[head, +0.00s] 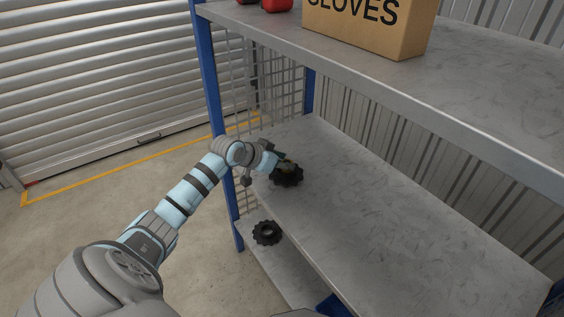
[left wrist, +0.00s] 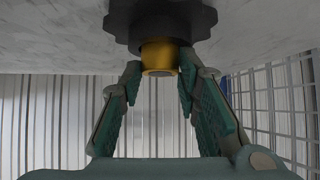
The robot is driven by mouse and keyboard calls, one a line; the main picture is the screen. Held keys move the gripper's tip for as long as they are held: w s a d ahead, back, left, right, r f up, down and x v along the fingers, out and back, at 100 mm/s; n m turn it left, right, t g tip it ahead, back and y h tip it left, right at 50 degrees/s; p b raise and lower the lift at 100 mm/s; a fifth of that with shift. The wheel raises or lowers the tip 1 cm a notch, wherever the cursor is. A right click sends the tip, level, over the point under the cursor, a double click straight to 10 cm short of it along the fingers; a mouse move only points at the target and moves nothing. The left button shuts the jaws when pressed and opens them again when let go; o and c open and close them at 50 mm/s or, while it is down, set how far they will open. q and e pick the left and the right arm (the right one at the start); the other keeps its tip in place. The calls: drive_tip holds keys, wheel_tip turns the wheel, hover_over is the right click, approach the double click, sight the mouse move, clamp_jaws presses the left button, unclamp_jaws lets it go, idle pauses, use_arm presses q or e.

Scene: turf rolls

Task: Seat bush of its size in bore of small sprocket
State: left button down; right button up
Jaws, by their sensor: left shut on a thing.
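A dark toothed sprocket (head: 290,181) lies flat on the middle shelf near its left end. It also shows at the top of the left wrist view (left wrist: 120,22). A second dark sprocket (head: 266,233) lies on the lower shelf; I cannot tell for certain which is the small one. My left gripper (head: 284,164) is over the middle-shelf sprocket. In the left wrist view it is shut on a brass-coloured bush (left wrist: 159,54), whose far end meets the sprocket's middle. How deep the bush sits in the bore is hidden. My right gripper is not in view.
The middle shelf (head: 400,230) is bare to the right of the sprocket. A cardboard gloves box (head: 375,25) and red items (head: 276,5) stand on the upper shelf. A blue post (head: 212,85) and wire mesh (head: 285,90) close the shelf's left end.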

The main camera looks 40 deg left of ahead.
use_arm(q)
drive_tip(key=shift+s+f, duration=0.1)
drive_tip(key=shift+f, duration=0.25)
drive_tip(key=c, duration=1.2)
unclamp_jaws()
drive_tip(key=shift+d, duration=0.15)
drive_tip(key=shift+f, duration=0.15)
drive_tip(key=shift+r, duration=0.4)
drive_tip(key=p+v, duration=0.6)
drive_tip(key=v, duration=0.6)
drive_tip(key=shift+w+r, duration=0.2)
drive_tip(key=shift+r, duration=0.1)
